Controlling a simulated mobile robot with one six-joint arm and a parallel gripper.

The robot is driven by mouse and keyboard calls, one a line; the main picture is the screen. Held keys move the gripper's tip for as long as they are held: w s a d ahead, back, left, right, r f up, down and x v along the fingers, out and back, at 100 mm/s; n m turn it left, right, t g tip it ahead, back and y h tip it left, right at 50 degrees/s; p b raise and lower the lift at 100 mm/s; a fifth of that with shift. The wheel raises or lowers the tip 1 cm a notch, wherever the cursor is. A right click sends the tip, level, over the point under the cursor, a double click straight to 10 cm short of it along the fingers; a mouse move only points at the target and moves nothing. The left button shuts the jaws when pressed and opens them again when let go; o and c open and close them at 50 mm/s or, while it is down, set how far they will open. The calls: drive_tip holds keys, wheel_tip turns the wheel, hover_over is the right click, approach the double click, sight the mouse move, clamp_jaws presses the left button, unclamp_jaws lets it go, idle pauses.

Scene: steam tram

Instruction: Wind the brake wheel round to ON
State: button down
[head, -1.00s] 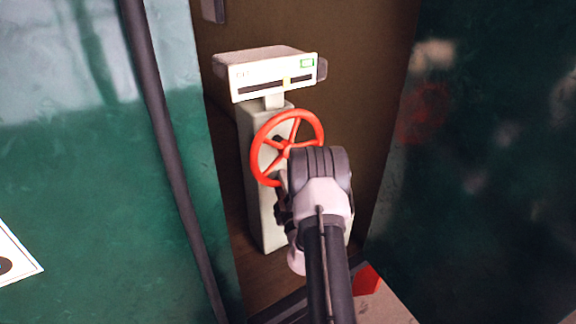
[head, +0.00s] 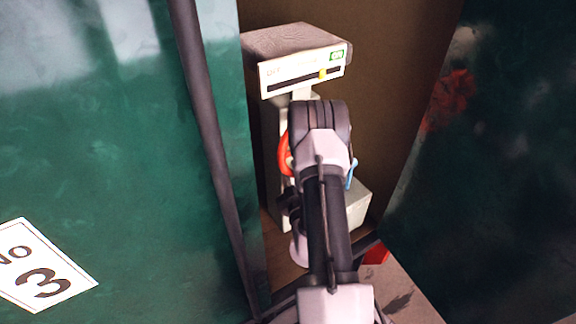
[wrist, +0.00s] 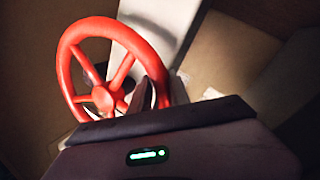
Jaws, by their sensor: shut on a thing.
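The red brake wheel (head: 285,155) stands on a pale pedestal (head: 357,205); in the head view my arm hides most of it. In the wrist view its rim, spokes and hub (wrist: 122,70) show at the upper left. My gripper (wrist: 152,92) is shut on the wheel at the right side of its rim; the exact contact is partly hidden. Above the wheel, a cream indicator box (head: 300,68) has a dark slot with a yellow marker (head: 323,74) right of its middle, short of the right end. A green ON label (head: 337,54) sits above that end.
A green tram panel (head: 120,180) with a dark upright post (head: 205,130) stands at the left. A dark green curved panel (head: 500,180) closes the right. A white number plate (head: 45,265) is at the lower left.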

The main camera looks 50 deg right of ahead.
drive_tip(key=shift+r, duration=0.1)
idle(0.3)
drive_tip(key=c, duration=1.2)
unclamp_jaws()
drive_tip(key=shift+c, duration=0.2)
